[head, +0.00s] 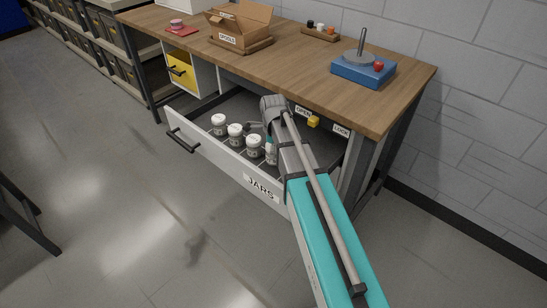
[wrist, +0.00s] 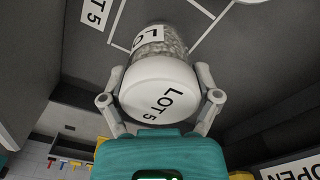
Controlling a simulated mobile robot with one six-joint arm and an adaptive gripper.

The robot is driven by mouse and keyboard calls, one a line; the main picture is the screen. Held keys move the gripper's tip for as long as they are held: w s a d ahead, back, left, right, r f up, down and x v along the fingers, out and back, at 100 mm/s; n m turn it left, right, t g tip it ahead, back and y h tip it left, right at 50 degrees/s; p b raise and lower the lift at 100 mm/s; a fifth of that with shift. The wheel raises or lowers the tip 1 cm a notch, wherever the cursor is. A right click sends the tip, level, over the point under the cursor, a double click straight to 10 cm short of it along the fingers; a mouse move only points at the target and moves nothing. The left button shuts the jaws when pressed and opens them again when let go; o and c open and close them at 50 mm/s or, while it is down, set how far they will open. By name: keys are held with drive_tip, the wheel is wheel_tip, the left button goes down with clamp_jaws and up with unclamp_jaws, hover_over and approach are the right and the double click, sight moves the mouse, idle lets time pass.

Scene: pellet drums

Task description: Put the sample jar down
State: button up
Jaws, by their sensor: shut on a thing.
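The sample jar (wrist: 157,88) has a white lid marked LOT 5 and a clear body holding grey pellets. My gripper (wrist: 161,76) is shut on it, one finger on each side of the lid. In the head view my arm reaches down into the open drawer (head: 215,151) labelled JARS, and the held jar is largely hidden there. A LOT 5 floor label (wrist: 95,12) and white lines show on the dark drawer bottom beyond the jar. I cannot tell whether the jar touches the bottom.
White-lidded jars stand in the drawer left of my arm: one far left (head: 218,121), one in the middle (head: 235,131), one closest (head: 254,146). The wooden bench top (head: 300,65) overhangs the drawer's back. OPEN (head: 304,111) and LOCK (head: 341,131) labels flank a yellow latch (head: 313,122).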

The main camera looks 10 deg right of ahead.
drive_tip(key=shift+f+b, duration=1.3)
drive_tip(key=shift+f, duration=0.3)
drive_tip(key=shift+f, duration=0.15)
drive_tip(key=o, duration=1)
drive_tip(key=shift+r, duration=0.25)
wheel_tip(320, 180, up, 12)
drive_tip(key=p, duration=1.2)
